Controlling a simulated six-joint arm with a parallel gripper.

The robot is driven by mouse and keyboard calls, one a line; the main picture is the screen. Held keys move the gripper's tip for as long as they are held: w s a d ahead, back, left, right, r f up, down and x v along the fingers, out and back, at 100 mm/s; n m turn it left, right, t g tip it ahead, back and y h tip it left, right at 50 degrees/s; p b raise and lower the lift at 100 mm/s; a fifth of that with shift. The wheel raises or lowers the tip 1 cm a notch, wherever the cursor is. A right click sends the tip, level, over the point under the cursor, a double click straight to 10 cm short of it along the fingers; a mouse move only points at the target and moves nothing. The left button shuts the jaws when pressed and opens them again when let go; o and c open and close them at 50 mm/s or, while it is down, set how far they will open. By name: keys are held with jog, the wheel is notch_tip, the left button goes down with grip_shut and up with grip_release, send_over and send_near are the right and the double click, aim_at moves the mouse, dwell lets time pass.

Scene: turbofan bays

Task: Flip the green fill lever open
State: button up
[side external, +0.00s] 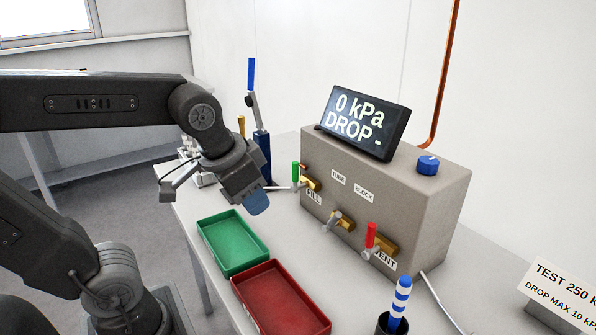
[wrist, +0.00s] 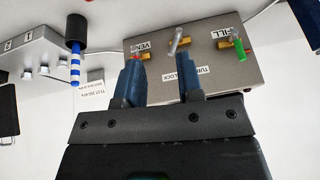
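The green fill lever (side external: 295,172) stands upright on its brass valve at the left of the grey box's front, above the FILL label. In the wrist view, which is upside down, the green lever (wrist: 240,53) is at the right. My gripper (side external: 257,204) is left of the lever in the side view, over the bench and apart from the box. In the wrist view my gripper (wrist: 160,72) has its two blue fingers spread with nothing between them. The green lever lies outside the right finger there.
The red vent lever (side external: 371,236) and a middle metal lever (side external: 335,217) share the box front. A display (side external: 366,122) reads 0 kPa. Green (side external: 236,270) and red (side external: 267,324) trays lie in front. A striped marker stands in a black cup (side external: 391,325); a blue-handled clamp (side external: 262,150) is behind.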

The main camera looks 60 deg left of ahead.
jog(key=w+a, duration=0.1)
jog(key=w, duration=0.2)
jog(key=w+a+r+g+y, duration=0.1)
jog(key=w, duration=0.2)
jog(key=w+a+r+m+g, duration=0.1)
jog(key=w, duration=0.2)
jog(key=shift+w+a+r+y, duration=0.15)
jog(key=shift+a+r+y, duration=0.05)
jog(key=shift+y, duration=0.2)
grip_shut()
jog(key=w+a+f+g+y, duration=0.1)
jog(key=w+a, duration=0.3)
jog(key=w, duration=0.5)
jog(key=shift+m+g+y, duration=0.3)
jog(key=shift+g+y, duration=0.2)
jog(key=shift+f, duration=0.15)
